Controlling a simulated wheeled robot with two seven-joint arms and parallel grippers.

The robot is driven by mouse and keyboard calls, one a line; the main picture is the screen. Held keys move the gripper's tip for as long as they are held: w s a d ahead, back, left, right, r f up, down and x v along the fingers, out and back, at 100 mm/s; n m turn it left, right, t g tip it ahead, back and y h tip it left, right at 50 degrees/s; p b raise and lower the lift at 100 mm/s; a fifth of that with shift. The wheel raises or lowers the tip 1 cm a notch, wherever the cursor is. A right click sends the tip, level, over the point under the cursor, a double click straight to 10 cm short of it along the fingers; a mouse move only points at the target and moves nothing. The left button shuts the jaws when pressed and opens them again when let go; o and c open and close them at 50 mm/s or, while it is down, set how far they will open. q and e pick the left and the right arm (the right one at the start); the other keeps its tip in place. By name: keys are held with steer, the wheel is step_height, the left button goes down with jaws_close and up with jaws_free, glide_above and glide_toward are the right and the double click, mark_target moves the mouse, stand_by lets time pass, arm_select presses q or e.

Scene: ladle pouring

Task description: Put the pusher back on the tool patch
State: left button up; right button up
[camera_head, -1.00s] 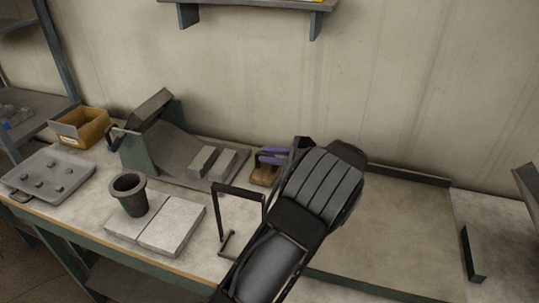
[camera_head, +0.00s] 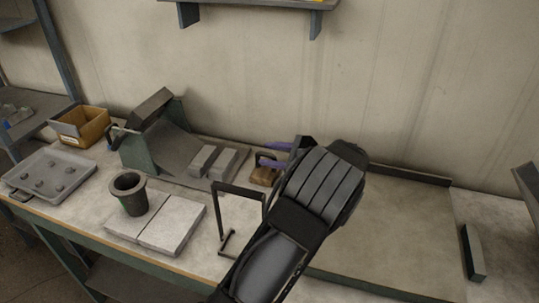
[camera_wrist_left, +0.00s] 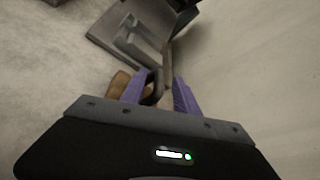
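A small brown block with a dark looped handle, which I take to be the pusher (camera_head: 263,177), rests on the bench right of the two grey bars. My left gripper (camera_head: 274,154) is beside and above it, its purple fingers apart. In the left wrist view the fingers (camera_wrist_left: 160,92) are spread, with the pusher's dark handle (camera_wrist_left: 150,87) showing between them nearer the left finger. Its brown body (camera_wrist_left: 118,84) is partly hidden behind that finger. I see no clear grip on it. No marked tool patch can be made out. My right gripper is out of view.
A dark pot (camera_head: 128,193) stands on pale slabs (camera_head: 170,222). A black bent frame (camera_head: 238,190) stands close left of my arm.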

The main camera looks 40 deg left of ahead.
arm_select(q)
steer(key=v, duration=1.1)
steer(key=shift+d, duration=0.25)
steer(key=shift+r, duration=0.1)
stand_by(1.1)
